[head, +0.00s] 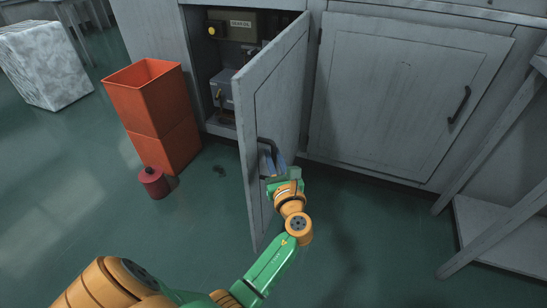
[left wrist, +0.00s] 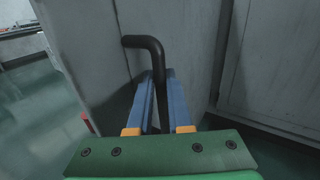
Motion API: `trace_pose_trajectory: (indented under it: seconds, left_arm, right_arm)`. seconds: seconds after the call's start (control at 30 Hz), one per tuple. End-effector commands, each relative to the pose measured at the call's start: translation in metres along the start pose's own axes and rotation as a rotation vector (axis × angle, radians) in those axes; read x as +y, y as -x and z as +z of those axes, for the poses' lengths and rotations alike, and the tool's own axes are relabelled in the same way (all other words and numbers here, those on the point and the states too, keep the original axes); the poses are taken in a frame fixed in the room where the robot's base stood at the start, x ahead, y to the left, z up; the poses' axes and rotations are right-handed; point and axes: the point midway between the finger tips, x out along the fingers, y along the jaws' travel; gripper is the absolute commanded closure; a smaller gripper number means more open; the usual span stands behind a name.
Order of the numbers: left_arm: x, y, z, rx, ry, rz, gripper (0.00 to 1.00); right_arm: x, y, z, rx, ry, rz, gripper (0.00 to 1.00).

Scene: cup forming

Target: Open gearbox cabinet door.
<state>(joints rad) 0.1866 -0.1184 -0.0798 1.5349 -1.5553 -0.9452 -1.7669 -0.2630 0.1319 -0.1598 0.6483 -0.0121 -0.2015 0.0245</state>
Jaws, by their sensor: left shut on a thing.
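The gearbox cabinet door (head: 276,95) is a grey panel that stands swung well out from the cabinet, so the inside shows to its left. My left gripper (head: 272,163) is at the door's face, with its blue fingers around the dark door handle. In the left wrist view the black bent handle (left wrist: 150,43) runs down between the two blue fingers (left wrist: 163,100), which are shut on it. The door (left wrist: 185,40) fills the middle of that view. Inside the cabinet a box labelled "GEAR OIL" (head: 241,22) and grey gearbox parts (head: 222,90) show. My right gripper is not in view.
An orange bin (head: 150,110) stands left of the open cabinet, with a small red can (head: 153,183) in front of it. A second, closed cabinet door (head: 400,90) is at the right. A pale block (head: 45,65) is at the far left. Green floor (head: 190,235) is clear below the door.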

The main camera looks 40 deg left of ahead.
Motion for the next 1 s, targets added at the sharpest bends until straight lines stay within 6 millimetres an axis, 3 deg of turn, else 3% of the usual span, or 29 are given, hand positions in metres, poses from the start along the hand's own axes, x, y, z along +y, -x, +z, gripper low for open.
trace_pose_trajectory:
  seconds: [0.47, 0.5, 0.57, 0.6, 0.87, 1.0]
  left_arm:
    - [-0.002, -0.002, 0.004, -0.01, 0.002, -0.004, 1.0]
    - [-0.002, -0.002, 0.004, -0.01, 0.002, -0.005, 0.72]
    - [-0.001, -0.002, 0.004, -0.008, 0.001, -0.004, 0.56]
    - [-0.001, -0.002, 0.003, -0.007, 0.001, -0.003, 0.53]
    - [-0.001, 0.0, 0.002, -0.003, 0.0, -0.002, 0.53]
    - [-0.001, 0.023, 0.004, 0.0, -0.001, -0.003, 0.53]
  right_arm:
    - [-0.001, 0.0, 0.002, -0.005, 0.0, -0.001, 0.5]
    - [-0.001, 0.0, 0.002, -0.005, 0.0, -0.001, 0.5]
    - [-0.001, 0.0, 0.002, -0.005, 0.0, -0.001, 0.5]
    - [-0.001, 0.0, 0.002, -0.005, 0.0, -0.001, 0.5]
    - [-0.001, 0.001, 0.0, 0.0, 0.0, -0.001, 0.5]
    - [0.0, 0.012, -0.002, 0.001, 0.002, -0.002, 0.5]
